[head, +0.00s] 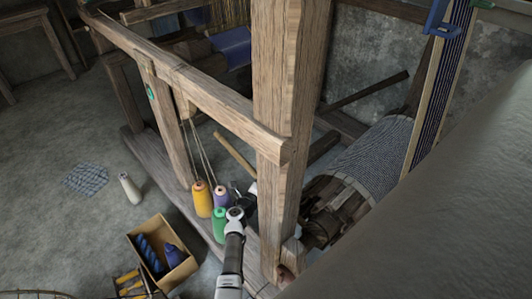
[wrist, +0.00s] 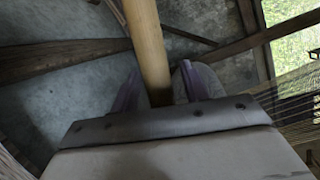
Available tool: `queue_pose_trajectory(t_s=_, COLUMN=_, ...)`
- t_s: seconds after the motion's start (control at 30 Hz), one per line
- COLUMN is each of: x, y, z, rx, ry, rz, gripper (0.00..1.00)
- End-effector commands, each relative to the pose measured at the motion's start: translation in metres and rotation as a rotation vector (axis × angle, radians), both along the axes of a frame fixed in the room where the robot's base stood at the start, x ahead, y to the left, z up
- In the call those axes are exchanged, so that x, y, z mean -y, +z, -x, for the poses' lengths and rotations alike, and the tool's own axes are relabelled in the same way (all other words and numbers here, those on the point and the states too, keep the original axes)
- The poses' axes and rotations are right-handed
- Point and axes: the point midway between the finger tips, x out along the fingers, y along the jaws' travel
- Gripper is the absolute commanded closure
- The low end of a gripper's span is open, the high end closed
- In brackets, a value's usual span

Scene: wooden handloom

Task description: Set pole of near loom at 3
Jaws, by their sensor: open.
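A pale wooden pole (head: 235,155) of the near loom shows behind the thick front post in the head view, slanting down to the right. In the wrist view a pale round pole (wrist: 147,42) runs between the two fingers of my gripper (wrist: 160,78). The fingers are apart, one on each side of it, with a clear gap at the right; contact at the left is unclear. In the head view my gripper (head: 247,193) is low beside the front post, partly hidden by my arm. No setting numbers can be read.
The loom's thick post (head: 283,110) and long beam (head: 200,90) stand close to my arm. Yellow (head: 202,200), purple (head: 221,196) and green (head: 219,225) thread cones stand beside it. A cardboard box (head: 162,255) and a white cone (head: 130,189) are on the floor at left.

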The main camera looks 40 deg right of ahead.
Motion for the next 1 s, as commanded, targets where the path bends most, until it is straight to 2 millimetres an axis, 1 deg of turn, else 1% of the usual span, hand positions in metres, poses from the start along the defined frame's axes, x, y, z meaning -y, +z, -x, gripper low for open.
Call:
queue_pose_trajectory(t_s=0.1, x=0.0046, y=-0.0008, z=-0.0014, rx=0.001, ry=-0.001, rz=-0.001, gripper=0.55)
queue_pose_trajectory(t_s=0.37, x=0.0049, y=0.0000, z=-0.0019, rx=0.000, ry=0.000, rz=0.000, gripper=0.55)
queue_pose_trajectory(t_s=0.47, x=0.0048, y=-0.0001, z=-0.0019, rx=0.000, ry=0.000, rz=0.000, gripper=0.67)
queue_pose_trajectory(t_s=0.7, x=0.0046, y=-0.0001, z=-0.0019, rx=0.000, ry=0.000, rz=0.000, gripper=0.98)
queue_pose_trajectory(t_s=0.73, x=0.0045, y=-0.0002, z=-0.0019, rx=0.000, ry=0.000, rz=0.000, gripper=1.00)
queue_pose_trajectory(t_s=0.9, x=0.0046, y=-0.0006, z=-0.0019, rx=-0.002, ry=0.000, rz=0.001, gripper=1.00)
queue_pose_trajectory(t_s=1.0, x=0.0045, y=-0.0092, z=-0.0034, rx=-0.028, ry=0.000, rz=0.001, gripper=1.00)
